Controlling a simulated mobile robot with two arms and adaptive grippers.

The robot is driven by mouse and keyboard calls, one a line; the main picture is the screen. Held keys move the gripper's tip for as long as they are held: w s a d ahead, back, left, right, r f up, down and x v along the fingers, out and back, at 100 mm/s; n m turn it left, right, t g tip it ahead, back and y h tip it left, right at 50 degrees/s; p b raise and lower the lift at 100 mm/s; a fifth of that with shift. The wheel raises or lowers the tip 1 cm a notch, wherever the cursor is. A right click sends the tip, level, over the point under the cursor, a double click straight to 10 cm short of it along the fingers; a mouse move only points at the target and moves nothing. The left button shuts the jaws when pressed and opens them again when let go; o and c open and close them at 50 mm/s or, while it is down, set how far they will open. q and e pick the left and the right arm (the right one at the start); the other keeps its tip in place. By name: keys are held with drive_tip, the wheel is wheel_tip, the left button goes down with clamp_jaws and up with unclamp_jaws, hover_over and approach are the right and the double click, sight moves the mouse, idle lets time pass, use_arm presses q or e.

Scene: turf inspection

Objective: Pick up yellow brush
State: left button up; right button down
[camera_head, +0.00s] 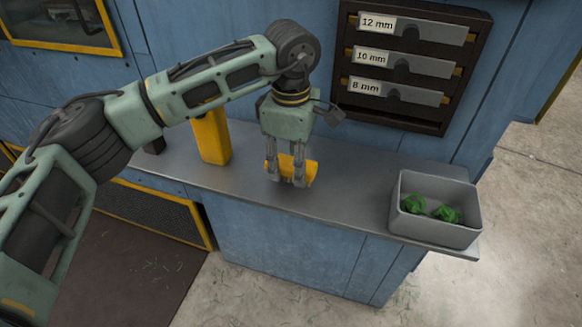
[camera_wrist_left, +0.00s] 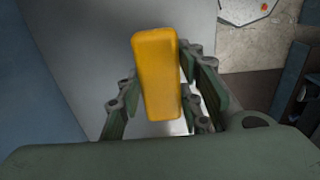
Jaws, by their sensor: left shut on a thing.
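The yellow brush (camera_head: 311,170) is at the grey counter, between the fingers of my left gripper (camera_head: 286,182). My left gripper points down from above and is shut on the brush. In the left wrist view the brush (camera_wrist_left: 158,75) shows as a yellow block held between the two fingers of the gripper (camera_wrist_left: 160,100). Its bristles are not visible. I cannot tell whether the brush touches the counter. My right gripper is not in view.
The grey counter (camera_head: 345,200) has free room between the brush and a grey bin (camera_head: 440,232) with green clumps at right. A yellow upright block (camera_head: 212,138) stands left of the gripper. A dark rack (camera_head: 400,112) with labelled slots, 12 mm, 10 mm and 8 mm, is on the blue wall behind.

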use_arm(q)
wheel_tip(320, 180, up, 3)
drive_tip(key=shift+f+b, duration=0.1)
drive_tip(key=shift+b, duration=0.5)
drive_tip(key=s+d+r+b, duration=0.2)
drive_tip(key=s+d+r, duration=0.5)
drive_tip(key=s+d, duration=0.1)
drive_tip(key=shift+d+b, duration=0.3)
drive_tip(key=shift+b, duration=0.05)
drive_tip(key=shift+r, duration=0.1)
